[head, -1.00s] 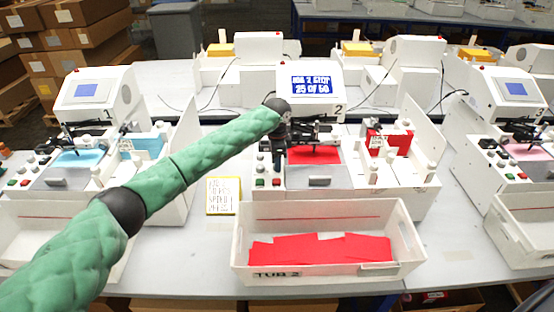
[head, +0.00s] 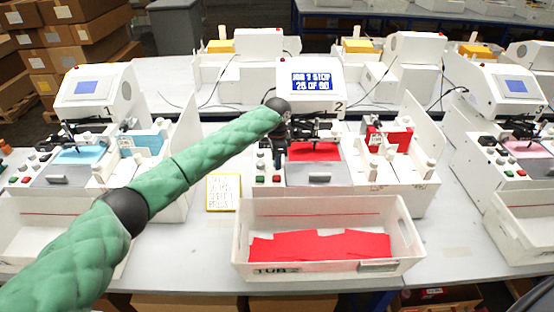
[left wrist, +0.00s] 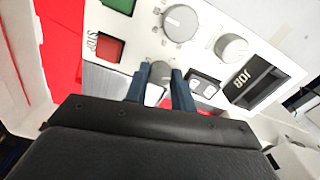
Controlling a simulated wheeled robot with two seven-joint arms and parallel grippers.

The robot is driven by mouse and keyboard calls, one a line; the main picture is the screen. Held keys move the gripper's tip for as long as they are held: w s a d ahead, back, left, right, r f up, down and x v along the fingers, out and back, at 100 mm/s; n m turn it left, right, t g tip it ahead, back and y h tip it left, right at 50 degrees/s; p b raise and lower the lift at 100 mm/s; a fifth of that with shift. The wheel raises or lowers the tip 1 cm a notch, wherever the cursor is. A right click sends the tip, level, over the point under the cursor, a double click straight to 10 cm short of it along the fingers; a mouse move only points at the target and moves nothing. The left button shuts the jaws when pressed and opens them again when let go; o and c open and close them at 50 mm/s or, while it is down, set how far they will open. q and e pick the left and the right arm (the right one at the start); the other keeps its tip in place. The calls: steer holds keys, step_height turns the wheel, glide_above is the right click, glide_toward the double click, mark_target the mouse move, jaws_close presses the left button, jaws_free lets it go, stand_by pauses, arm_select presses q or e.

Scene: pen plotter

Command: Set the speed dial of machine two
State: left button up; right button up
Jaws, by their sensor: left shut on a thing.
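Machine two (head: 350,102) is a white plotter in the middle of the head view, with a lit screen (head: 311,82) of white text on blue. My left gripper (head: 278,150) is at the left side of its front panel, and my wrist hides part of the controls. In the left wrist view, my left gripper (left wrist: 161,85) is shut on a small grey dial (left wrist: 160,70), one finger on each side. Two larger dials, one white-grey (left wrist: 181,22) and one light (left wrist: 231,45), are beside it. I cannot read which dial is for speed. My right gripper is not in view.
A red button (left wrist: 110,46) marked STOP and a socket marked JOB (left wrist: 258,82) are near the fingers. A white tub (head: 330,210) with red sheets stands in front of machine two. A yellow-edged note card (head: 223,192) lies to its left. Other plotters stand on both sides.

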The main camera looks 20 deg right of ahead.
arm_select(q)
steer(key=n+p, duration=0.1)
steer(key=n, duration=0.2)
steer(key=shift+r+n, duration=0.1)
steer(key=shift+n, duration=0.3)
steer(key=n+p, duration=0.2)
steer(key=n, duration=0.1)
steer(key=shift+n, duration=0.7)
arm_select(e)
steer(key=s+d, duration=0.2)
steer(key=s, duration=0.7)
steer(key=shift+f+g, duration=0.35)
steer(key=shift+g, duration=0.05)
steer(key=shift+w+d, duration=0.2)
